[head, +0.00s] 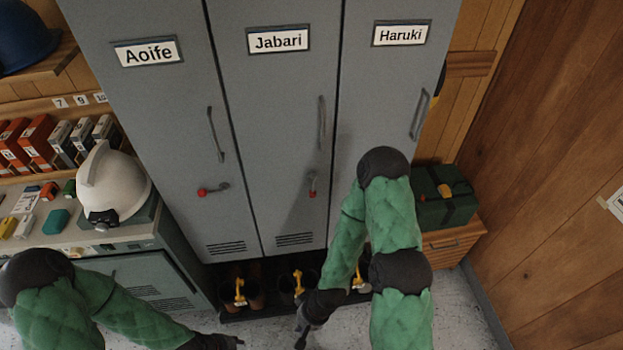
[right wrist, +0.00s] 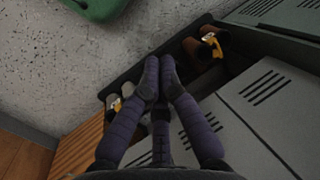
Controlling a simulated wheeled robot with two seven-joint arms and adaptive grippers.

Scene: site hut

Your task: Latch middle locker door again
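The middle locker door (head: 272,110), labelled Jabari, looks flush or nearly flush with its neighbours; I cannot tell a small gap. Its red-tipped latch lever (head: 312,185) hangs downward, below the long vertical handle (head: 321,122). The Aoife locker's latch lever (head: 213,189) lies roughly level, its red tip to the left. My right gripper (head: 302,338) is low in front of the lockers, well below the middle latch. In the right wrist view its fingertips (right wrist: 159,78) meet with nothing between them. My left gripper (head: 238,343) is at the bottom edge, its fingers unclear.
The Haruki door (head: 385,110) is on the right; my right arm hides its lower part. Boots with yellow tags (head: 240,292) stand beneath the lockers. A white helmet (head: 112,185) sits on the left cabinet. A green box (head: 443,197) rests on the right bench.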

